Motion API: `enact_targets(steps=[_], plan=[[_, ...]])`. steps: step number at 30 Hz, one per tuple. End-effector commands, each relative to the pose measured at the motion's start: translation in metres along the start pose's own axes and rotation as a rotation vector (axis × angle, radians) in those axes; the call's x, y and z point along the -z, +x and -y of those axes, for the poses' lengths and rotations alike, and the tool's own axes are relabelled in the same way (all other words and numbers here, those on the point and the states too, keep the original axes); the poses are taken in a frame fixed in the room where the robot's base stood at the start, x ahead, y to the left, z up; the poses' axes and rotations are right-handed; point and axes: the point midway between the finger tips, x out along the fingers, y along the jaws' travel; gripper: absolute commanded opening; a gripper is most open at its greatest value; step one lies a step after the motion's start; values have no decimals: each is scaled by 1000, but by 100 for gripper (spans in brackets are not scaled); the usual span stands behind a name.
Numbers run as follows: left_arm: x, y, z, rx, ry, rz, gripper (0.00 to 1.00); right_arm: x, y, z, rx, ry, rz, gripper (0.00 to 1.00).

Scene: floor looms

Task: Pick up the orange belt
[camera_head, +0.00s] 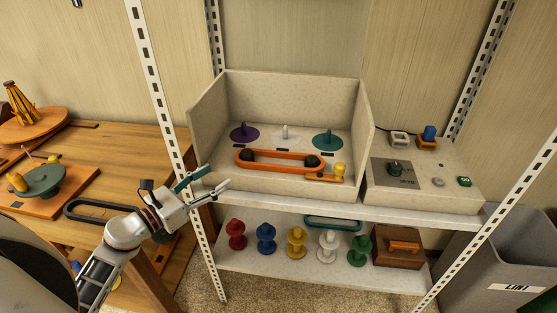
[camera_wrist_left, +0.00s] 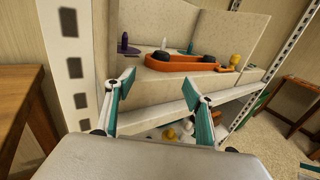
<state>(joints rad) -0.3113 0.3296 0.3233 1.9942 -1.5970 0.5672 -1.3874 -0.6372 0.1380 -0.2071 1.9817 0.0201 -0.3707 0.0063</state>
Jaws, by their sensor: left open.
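The orange belt (camera_head: 280,168) is a long loop lying around two black rollers in the open-fronted speckled box on the upper shelf. It also shows in the left wrist view (camera_wrist_left: 185,66), ahead of the fingers. My left gripper (camera_head: 217,180) is open and empty, left of the belt and in front of the box's left side, near the shelf post. In the left wrist view its two teal-padded fingers (camera_wrist_left: 162,92) stand wide apart with the belt beyond them. My right gripper is not in view.
The box (camera_head: 289,97) has low walls and holds purple, white and teal pegs and a yellow knob (camera_head: 340,170). A white slotted post (camera_head: 157,85) stands close to my left arm. A control panel (camera_head: 425,180) is at right. Several coloured spools stand on the lower shelf (camera_head: 290,263).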

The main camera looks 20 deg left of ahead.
Motion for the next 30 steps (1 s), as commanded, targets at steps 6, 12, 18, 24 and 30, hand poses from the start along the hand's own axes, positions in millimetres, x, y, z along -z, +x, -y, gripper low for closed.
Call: enact_targets(steps=[6,12,18,24,30], plan=[[0,18,0,-1,-3,0,54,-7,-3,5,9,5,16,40],[-2,43,0,-1,-5,4,54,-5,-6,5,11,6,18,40],[0,68,0,0,-4,1,54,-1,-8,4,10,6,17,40],[1,73,0,0,-5,-1,54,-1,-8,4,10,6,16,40],[1,73,0,0,-5,-1,33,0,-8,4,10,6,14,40]])
